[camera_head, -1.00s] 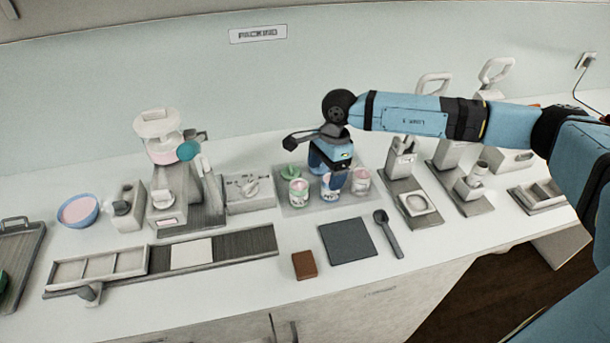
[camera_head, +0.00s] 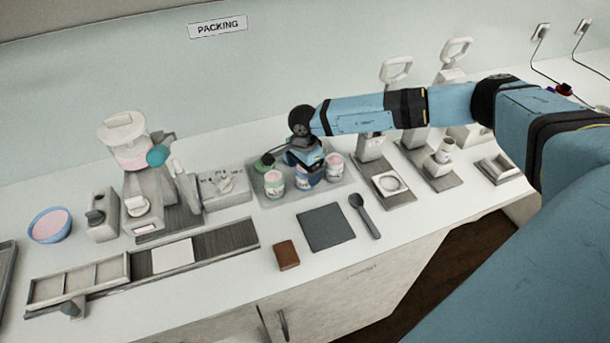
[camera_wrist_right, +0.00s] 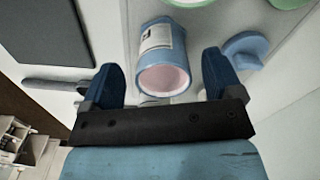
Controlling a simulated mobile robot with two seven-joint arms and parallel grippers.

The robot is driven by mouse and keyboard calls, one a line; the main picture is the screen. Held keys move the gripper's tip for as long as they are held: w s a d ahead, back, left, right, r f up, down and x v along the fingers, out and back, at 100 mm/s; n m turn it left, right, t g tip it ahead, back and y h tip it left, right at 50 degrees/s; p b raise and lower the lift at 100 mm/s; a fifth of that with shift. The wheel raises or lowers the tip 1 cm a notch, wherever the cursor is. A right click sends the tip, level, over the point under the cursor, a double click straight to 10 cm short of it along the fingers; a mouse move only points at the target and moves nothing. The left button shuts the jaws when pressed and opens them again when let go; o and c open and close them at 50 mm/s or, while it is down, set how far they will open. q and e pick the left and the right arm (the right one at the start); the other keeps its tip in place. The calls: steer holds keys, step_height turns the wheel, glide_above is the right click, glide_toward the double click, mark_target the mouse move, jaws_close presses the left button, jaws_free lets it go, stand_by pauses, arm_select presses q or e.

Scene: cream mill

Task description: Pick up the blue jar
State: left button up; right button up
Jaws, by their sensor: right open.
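The blue jar (camera_wrist_right: 155,45) shows in the right wrist view with a pale label and an open mouth with pink inside. In the head view only a small part of the blue jar (camera_head: 302,183) shows, in the middle of a group of jars, mostly hidden by my right gripper. My right gripper (camera_head: 308,172) is over it, pointing down. In the wrist view its two dark blue fingers (camera_wrist_right: 162,75) are open, one on each side of the jar, with gaps visible. My left gripper is not in view.
A jar with a green band (camera_head: 274,184) stands left of the blue jar and a pink one (camera_head: 335,167) right, on a grey tray (camera_head: 283,202). A blue lid (camera_wrist_right: 245,48) lies close to one finger. A dark mat (camera_head: 326,228) and spoon (camera_head: 364,215) lie in front.

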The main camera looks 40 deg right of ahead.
steer(key=shift+w+f, duration=0.1)
steer(key=shift+f, duration=1.4)
steer(key=c, duration=1.1)
steer(key=shift+o, duration=0.2)
steer(key=shift+r, duration=0.1)
